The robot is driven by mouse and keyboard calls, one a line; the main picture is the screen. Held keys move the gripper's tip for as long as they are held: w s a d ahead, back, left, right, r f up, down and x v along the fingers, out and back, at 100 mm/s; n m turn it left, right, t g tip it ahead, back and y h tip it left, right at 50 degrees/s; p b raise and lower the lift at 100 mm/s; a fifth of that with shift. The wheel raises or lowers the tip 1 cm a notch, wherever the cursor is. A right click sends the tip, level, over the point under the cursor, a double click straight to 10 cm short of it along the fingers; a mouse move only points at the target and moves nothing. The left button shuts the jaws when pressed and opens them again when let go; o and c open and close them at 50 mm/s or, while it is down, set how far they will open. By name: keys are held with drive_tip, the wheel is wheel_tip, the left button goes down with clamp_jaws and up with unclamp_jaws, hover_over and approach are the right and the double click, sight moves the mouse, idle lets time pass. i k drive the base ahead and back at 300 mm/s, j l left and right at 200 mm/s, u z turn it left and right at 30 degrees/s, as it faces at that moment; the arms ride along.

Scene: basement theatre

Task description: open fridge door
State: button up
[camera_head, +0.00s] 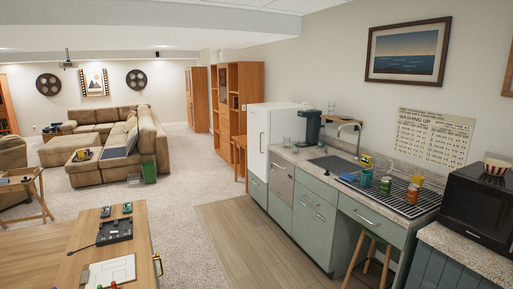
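The white fridge (279,119) stands at the far end of the kitchen counter, right of the picture's middle. Its door (255,139) faces left and looks shut. A thin dark upright handle (261,143) shows near the door's right edge. The counter and its cabinets hide the lower part of the fridge's right side. My gripper is not in view.
Green-grey cabinets (316,212) with a sink and drying rack run along the right wall; a stool (366,255) stands beneath. A wooden table (135,222) fills the near left. Wood floor (245,235) between is clear.

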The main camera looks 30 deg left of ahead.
sight(258, 118)
drive_tip(key=i+j+u, duration=0.45)
drive_tip(key=i, duration=0.15)
drive_tip(key=i+j+u, duration=0.4)
drive_tip(key=i, duration=0.45)
drive_tip(key=i+u, duration=0.35)
drive_tip(key=i, duration=1.55)
drive_tip(key=i+j, duration=0.1)
drive_tip(key=i, duration=1)
drive_tip(key=i+j+z, duration=0.1)
drive_tip(key=i+z, duration=0.3)
drive_tip(key=i+j+z, duration=0.25)
drive_tip(key=i+z, duration=0.15)
drive_tip(key=i, duration=0.15)
drive_tip(key=i+j+z, duration=0.8)
